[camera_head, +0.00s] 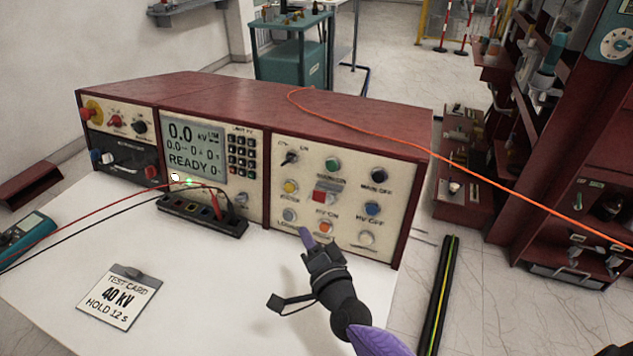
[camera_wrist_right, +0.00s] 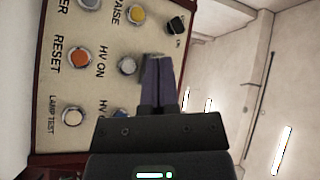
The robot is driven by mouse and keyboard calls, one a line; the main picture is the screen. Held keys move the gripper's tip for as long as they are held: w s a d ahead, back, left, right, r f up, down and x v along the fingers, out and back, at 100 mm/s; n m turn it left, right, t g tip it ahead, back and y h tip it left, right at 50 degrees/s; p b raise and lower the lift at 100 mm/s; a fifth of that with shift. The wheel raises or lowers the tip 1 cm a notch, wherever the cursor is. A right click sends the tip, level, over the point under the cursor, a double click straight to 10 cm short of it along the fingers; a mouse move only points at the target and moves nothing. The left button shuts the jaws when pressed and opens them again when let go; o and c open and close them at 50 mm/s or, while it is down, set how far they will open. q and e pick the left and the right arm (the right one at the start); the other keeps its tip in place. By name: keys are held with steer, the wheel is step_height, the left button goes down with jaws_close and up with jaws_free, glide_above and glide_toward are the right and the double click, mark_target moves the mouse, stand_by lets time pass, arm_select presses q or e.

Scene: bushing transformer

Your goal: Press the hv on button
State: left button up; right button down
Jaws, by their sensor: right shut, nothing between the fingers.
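The HV ON label sits on the right panel of the red-cased console (camera_head: 210,92). In the right wrist view a round pale button (camera_wrist_right: 127,65) in a metal ring stands beside the HV ON label. My right gripper (camera_head: 307,238) is shut and empty, low in front of the panel near the RESET button (camera_head: 325,228). Its purple fingers (camera_wrist_right: 158,80) appear just right of the HV ON button in the wrist view; contact cannot be told. My left gripper is out of view.
Close neighbours are the blue HV OFF button (camera_head: 372,208), yellow RAISE button (camera_head: 291,187), and white LAMP TEST button (camera_head: 367,238). A terminal strip with leads (camera_head: 202,214) and a test card (camera_head: 119,296) lie on the white table. An orange cable (camera_head: 400,143) crosses the console top.

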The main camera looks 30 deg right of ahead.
arm_select(q)
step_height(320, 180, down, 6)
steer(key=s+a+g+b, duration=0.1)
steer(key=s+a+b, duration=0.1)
steer(key=b, duration=0.4)
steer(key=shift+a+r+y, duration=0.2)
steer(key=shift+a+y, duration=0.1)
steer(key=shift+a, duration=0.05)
arm_select(e)
steer(key=shift+m+h, duration=0.3)
steer(key=shift+m, duration=0.2)
steer(key=w+d, duration=0.2)
steer(key=w+d+f, duration=0.1)
steer(key=w+d, duration=0.1)
steer(key=d, duration=0.1)
steer(key=w+d+f, duration=0.1)
steer(key=w+d, duration=0.1)
steer(key=w, duration=0.1)
steer(key=shift+d, duration=0.2)
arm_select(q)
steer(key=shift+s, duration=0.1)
arm_select(e)
steer(key=shift+r, duration=0.1)
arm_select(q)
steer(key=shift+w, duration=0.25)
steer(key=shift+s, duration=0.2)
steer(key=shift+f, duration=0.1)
arm_select(e)
steer(key=shift+d, duration=0.1)
